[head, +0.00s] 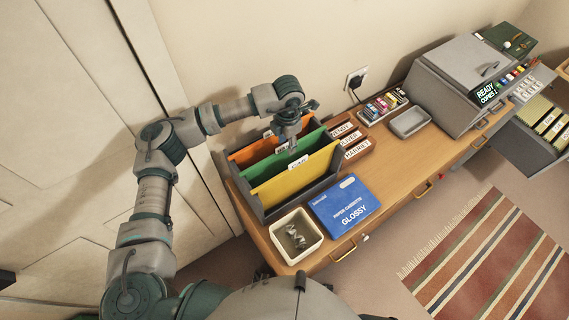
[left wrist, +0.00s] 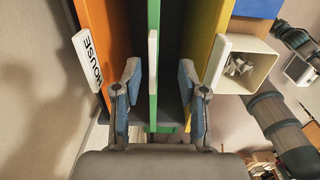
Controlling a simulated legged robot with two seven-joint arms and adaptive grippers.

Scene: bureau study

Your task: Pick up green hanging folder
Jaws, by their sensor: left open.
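The green hanging folder (head: 257,171) hangs between an orange folder (head: 243,155) and a yellow folder (head: 305,180) in a dark grey open file box on the desk. In the left wrist view the green folder (left wrist: 153,30) runs down the middle with a white tab on its edge. My left gripper (head: 288,145) is over the folders, pointing down. Its fingers (left wrist: 160,75) are open, one on each side of the green folder, with visible gaps. In the head view the gripper hides part of the folder's top edge.
A grey machine (head: 450,85) is farther right. The wall is close behind.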

